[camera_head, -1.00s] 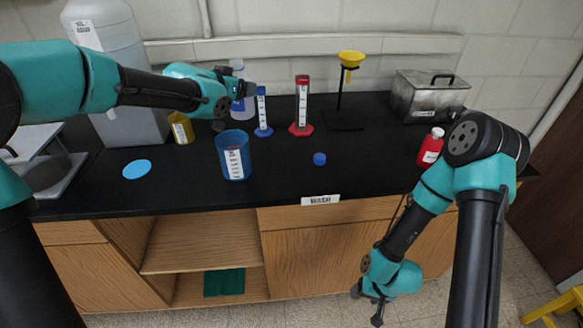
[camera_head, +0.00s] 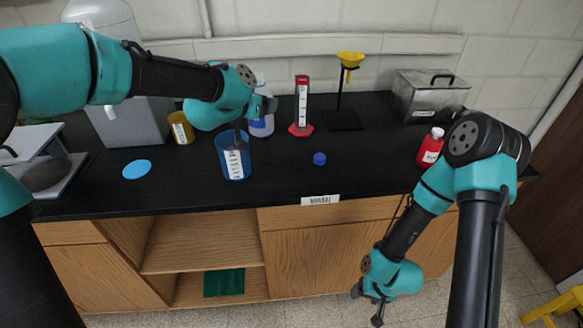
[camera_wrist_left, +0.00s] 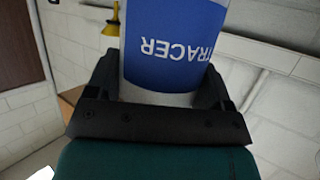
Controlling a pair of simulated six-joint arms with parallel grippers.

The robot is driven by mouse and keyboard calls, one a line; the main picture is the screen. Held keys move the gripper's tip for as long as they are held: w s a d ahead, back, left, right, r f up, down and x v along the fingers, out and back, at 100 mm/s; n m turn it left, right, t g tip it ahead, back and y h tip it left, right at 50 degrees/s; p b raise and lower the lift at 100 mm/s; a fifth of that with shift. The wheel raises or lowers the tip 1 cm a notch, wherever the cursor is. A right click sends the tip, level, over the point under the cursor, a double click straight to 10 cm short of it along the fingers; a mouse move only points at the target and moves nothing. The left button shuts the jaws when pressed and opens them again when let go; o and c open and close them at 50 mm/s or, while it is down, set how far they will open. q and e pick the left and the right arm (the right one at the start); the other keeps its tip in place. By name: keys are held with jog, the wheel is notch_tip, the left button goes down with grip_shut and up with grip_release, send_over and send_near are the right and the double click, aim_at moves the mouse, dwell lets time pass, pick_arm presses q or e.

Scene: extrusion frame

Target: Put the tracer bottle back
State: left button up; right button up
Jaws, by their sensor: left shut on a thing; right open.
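The tracer bottle (camera_head: 262,124) is pale with a blue label and looks upright. Its label reads TRACER in the left wrist view (camera_wrist_left: 172,48), where a finger stands on either side of it. My left gripper (camera_head: 264,104) is shut on the bottle, just behind and right of the blue labelled cup (camera_head: 234,166). I cannot tell whether the bottle's base touches the bench. A flat blue disc (camera_head: 137,169) lies bare on the left of the black bench top. My right gripper (camera_head: 371,300) is open and empty, low in front of the cabinets.
A red-topped cylinder (camera_head: 301,110) stands right of the bottle, and a yellow funnel on a stand (camera_head: 350,60) behind. The front centre-right is mostly clear.

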pick_arm(q)
jog(key=s+d+f, duration=0.4)
jog(key=s, duration=0.4)
jog(key=s+d+f, duration=0.4)
jog(key=s+f, duration=0.1)
jog(key=s, duration=0.3)
jog(key=shift+d, duration=0.3)
jog(key=w+f, duration=0.1)
jog(key=w, duration=1.5)
jog(key=shift+a+f, duration=0.15)
jog(key=shift+f, duration=0.1)
jog(key=shift+f, duration=1.7)
jog(key=shift+f, duration=0.15)
jog(key=o, duration=1.1)
